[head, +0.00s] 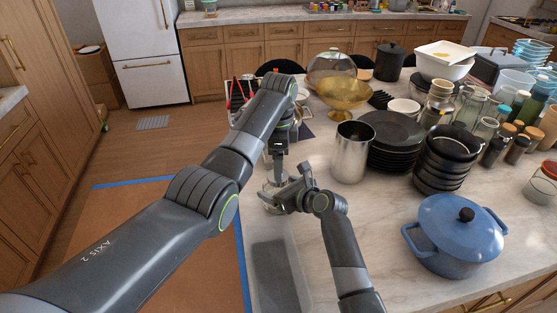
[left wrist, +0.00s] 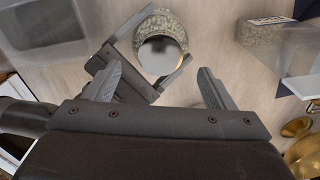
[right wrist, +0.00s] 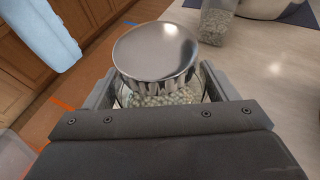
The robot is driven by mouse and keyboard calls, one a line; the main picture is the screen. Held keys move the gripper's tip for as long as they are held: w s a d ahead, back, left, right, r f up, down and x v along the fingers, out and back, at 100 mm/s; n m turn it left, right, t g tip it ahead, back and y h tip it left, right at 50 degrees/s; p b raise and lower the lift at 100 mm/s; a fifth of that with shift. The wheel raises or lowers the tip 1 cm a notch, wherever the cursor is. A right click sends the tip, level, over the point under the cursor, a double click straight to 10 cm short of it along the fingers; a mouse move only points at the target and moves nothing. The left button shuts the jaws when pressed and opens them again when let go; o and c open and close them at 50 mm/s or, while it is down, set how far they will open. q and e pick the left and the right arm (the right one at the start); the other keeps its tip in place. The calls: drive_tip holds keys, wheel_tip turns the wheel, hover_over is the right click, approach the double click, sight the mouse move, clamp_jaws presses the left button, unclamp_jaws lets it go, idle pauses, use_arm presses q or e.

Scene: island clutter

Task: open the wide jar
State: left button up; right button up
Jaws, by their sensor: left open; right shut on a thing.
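The wide jar (right wrist: 165,97) is clear glass with pale beans or beads inside and a shiny silver lid (right wrist: 155,50) over its mouth. I cannot tell whether the lid is seated or loose. My right gripper (head: 277,195) is shut around the jar's body, with one finger on each side. In the head view the jar (head: 268,205) is partly hidden by my grippers. My left gripper (head: 278,172) points down above the jar, open and empty. In the left wrist view the lid (left wrist: 160,54) lies just beyond the spread left fingers.
A clear bin (head: 272,275) stands at the near left counter edge. A steel canister (head: 351,152), dark plates (head: 392,140), black bowls (head: 447,160) and a blue pot (head: 455,235) crowd the right.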

use_arm(q)
drive_tip(key=r+m, duration=0.1)
drive_tip(key=m, duration=0.2)
drive_tip(key=shift+w+a+r, duration=0.1)
drive_tip(key=shift+r, duration=0.3)
drive_tip(key=r+m, duration=0.1)
drive_tip(key=m, duration=0.2)
drive_tip(key=shift+r, duration=0.2)
drive_tip(key=shift+m, duration=0.3)
drive_tip(key=shift+f, duration=3.95)
drive_tip(key=shift+c, duration=0.4)
drive_tip(key=c, duration=1)
drive_tip(key=n, duration=0.7)
drive_tip(key=o, duration=1.1)
drive_tip(key=shift+r, duration=0.1)
